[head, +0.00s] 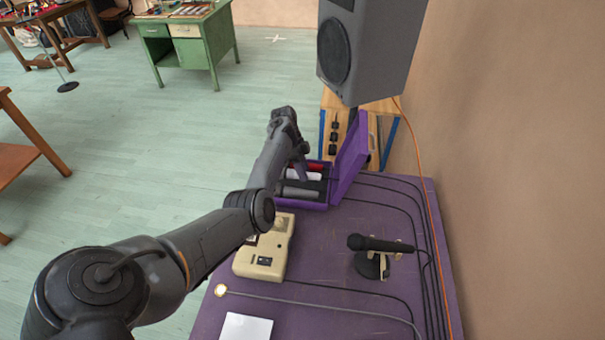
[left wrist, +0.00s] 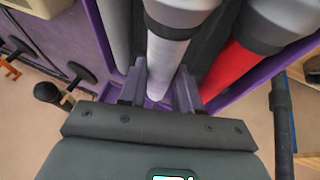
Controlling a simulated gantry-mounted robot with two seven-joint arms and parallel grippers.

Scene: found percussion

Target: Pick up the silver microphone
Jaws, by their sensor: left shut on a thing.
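An open purple case (head: 316,204) lies at the far end of the purple table. In it lie a red microphone (head: 315,167), a pale silver-white microphone (head: 305,175) and a darker grey one (head: 300,192), side by side. My left gripper (head: 303,166) reaches down into the case. In the left wrist view, the fingers of my left gripper (left wrist: 160,86) are on either side of the pale microphone's handle (left wrist: 164,62), shut on it. The red microphone (left wrist: 228,70) is to its right and the grey one (left wrist: 115,35) to its left. The pale microphone appears still in the case.
The case lid (head: 350,155) stands open on the right. A cream box (head: 266,258), a black microphone (head: 380,244) on a stand, a white sheet (head: 246,328) and cables share the purple table (head: 330,265). A large grey speaker (head: 370,50) stands beyond the case.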

